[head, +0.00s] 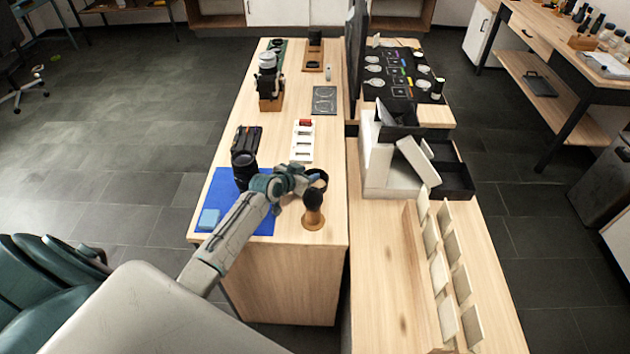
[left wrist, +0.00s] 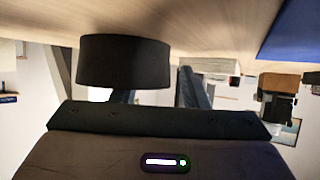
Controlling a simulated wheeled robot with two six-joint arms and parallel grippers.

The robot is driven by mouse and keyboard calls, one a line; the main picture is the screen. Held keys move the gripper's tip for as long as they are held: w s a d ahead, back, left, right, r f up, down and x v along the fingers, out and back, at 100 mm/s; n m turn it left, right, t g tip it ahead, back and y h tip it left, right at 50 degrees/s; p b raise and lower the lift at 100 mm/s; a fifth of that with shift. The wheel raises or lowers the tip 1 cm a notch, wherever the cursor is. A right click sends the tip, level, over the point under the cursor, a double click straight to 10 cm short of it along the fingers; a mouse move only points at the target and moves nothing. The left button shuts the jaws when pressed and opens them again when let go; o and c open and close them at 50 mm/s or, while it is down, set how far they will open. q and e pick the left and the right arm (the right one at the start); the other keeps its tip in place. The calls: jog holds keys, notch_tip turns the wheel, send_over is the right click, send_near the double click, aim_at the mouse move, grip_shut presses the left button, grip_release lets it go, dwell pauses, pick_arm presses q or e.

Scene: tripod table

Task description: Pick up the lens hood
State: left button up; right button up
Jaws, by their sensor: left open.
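The lens hood (head: 321,178) is a black ring near the right edge of the wooden table, partly hidden by my left gripper (head: 309,184). In the left wrist view, which is upside down, the hood (left wrist: 123,61) is a short black cylinder resting on the table top, left of the picture's middle. My left gripper is open, low over the table and close to the hood. The hood hides part of a finger in the wrist view, so I cannot tell whether they touch. My right gripper is not in view.
A dark-topped wooden item (head: 313,213) stands just in front of the hood. A white slotted plate (head: 302,146) lies behind.

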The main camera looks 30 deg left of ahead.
pick_arm(q)
grip_shut()
jog(key=shift+s, duration=0.1)
